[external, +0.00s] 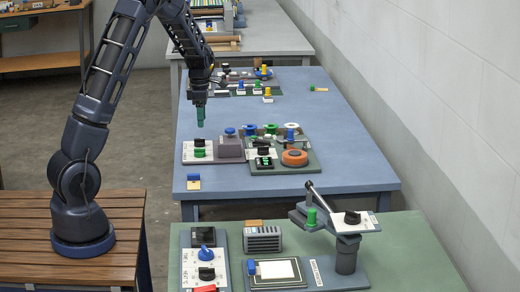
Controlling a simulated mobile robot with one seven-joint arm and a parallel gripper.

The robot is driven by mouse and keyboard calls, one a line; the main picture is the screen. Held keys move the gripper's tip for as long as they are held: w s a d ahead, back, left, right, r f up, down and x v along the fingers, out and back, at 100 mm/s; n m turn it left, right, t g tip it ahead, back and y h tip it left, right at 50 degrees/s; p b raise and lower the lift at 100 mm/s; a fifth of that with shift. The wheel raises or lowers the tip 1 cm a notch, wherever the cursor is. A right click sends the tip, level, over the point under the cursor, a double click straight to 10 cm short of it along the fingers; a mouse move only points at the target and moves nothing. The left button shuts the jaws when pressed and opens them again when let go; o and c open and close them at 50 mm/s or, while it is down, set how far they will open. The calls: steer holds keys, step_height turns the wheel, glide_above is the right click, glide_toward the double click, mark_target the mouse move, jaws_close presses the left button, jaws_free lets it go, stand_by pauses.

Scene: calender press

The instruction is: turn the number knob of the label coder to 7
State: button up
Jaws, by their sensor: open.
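My gripper (200,122) points down above the left part of the blue table. Its green fingers look close together at this size, and the gap between them is too small to make out. Below it is a panel with a black knob (199,142) and a green knob (199,153); the gripper is apart from them. A grey block with a blue top (230,144) stands right of these knobs. I cannot tell which device is the label coder, and no numbers are readable. Another black knob (264,151) sits on the green board to the right.
The blue table (350,150) is bare on its right side. The front green table (410,250) holds more knob panels and a stand with a lever (316,197). A wall runs along the right.

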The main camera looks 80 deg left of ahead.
mark_target(203, 152)
steer(key=shift+n, duration=0.5)
steer(key=f, duration=0.4)
steer(key=a+f, duration=0.1)
steer(key=f, duration=0.3)
steer(key=s+f, duration=0.1)
steer(key=f, duration=0.3)
steer(key=shift+a, duration=0.35)
steer(key=c, duration=1)
